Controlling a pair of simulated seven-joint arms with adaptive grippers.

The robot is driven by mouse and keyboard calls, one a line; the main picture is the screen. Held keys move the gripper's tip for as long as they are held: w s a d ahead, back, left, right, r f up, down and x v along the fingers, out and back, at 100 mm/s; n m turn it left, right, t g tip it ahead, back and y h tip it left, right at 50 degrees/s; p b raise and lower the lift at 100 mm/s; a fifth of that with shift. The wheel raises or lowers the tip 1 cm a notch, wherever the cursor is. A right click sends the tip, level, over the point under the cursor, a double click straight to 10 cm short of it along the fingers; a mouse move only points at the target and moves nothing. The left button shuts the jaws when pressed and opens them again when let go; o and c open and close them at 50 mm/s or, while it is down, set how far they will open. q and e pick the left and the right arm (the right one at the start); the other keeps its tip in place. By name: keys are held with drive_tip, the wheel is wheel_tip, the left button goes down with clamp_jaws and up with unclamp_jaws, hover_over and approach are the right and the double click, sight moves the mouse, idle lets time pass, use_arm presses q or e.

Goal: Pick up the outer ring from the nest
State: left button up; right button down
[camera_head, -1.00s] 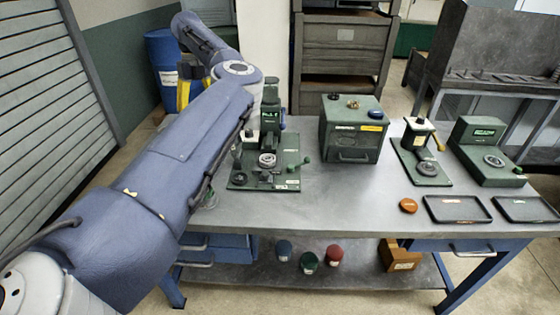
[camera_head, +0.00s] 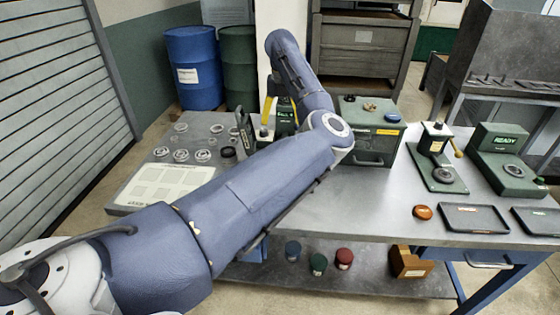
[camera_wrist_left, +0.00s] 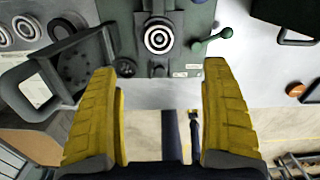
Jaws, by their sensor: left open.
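In the left wrist view, a round part with concentric light and dark rings (camera_wrist_left: 158,39) sits on the green machine (camera_wrist_left: 190,30), near the top centre. I take it for the outer ring in its nest; I cannot tell the ring and nest edges apart. My left gripper (camera_wrist_left: 160,68) is open and empty, its two yellow fingers spread wide, with the ringed part ahead of the gap between the tips. In the head view, a yellow finger of it (camera_head: 268,108) shows by the green machine (camera_head: 286,116), mostly hidden behind my arm. My right gripper is not in view.
Several loose rings (camera_head: 180,155) and a pale printed sheet (camera_head: 163,186) lie on the table's left part. A green handle with a ball end (camera_wrist_left: 222,34) stands right of the ringed part. A dark bracket-like part (camera_wrist_left: 75,68) is beside the left finger.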

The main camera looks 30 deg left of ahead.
use_arm(q)
wheel_tip(320, 180, down, 11)
drive_tip(key=shift+r, duration=0.1)
drive_tip(key=shift+s+f, duration=0.15)
drive_tip(key=shift+f, duration=2.6)
drive_tip(key=c, duration=1.5)
